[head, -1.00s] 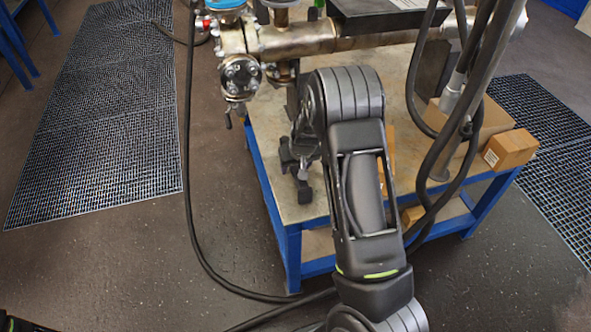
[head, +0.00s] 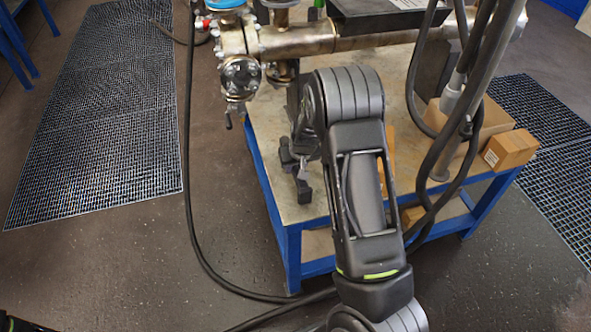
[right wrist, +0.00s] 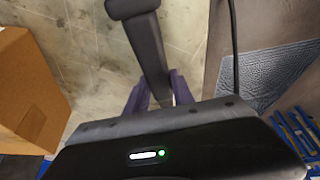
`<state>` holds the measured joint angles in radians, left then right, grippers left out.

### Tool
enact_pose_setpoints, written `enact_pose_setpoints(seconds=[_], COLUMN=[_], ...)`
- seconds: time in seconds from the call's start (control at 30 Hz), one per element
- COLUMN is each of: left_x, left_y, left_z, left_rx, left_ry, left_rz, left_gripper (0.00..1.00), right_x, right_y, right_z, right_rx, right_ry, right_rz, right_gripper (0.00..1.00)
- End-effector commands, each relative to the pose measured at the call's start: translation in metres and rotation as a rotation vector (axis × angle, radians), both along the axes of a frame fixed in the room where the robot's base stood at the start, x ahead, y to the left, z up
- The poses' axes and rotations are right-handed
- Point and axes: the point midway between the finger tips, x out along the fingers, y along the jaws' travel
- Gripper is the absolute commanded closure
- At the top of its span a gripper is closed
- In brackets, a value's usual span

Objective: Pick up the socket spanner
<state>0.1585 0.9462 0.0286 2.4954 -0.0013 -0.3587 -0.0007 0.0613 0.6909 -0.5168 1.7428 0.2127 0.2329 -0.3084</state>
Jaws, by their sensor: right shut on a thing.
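The socket spanner (right wrist: 148,45) appears as a dark grey bar with a wider end at the top of the right wrist view. My right gripper (right wrist: 157,92) has its two purplish fingers on either side of the bar and is shut on it. In the head view, my right gripper (head: 296,170) is small and dark over the near left part of the table top, partly hidden by my own arm. The spanner cannot be clearly told apart from the gripper there. My left gripper is not in view.
A blue-framed table (head: 290,250) carries metal flanged pipework (head: 300,40) at the back. Cardboard boxes (head: 510,149) stand at the right, one showing in the right wrist view (right wrist: 28,85). A black hose (head: 189,180) hangs left of the table; thick cables hang at the right.

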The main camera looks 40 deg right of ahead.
Motion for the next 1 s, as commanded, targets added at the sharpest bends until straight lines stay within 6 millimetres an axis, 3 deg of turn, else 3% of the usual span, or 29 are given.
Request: enact_pose_setpoints(seconds=[0.57, 0.77, 1.0], left_x=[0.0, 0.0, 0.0], left_y=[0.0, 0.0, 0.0], left_z=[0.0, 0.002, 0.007], left_rx=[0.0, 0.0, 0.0], left_ry=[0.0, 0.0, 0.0], left_rz=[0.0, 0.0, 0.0], left_gripper=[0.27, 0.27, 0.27], right_x=[0.001, 0.002, 0.002], right_y=[0.0, 0.0, 0.0], right_z=[0.004, 0.025, 0.071], right_rx=[-0.001, -0.002, -0.001], right_ry=[-0.004, -0.006, -0.008], right_rz=[0.0, 0.002, 0.002], right_gripper=[1.0, 1.0, 1.0])
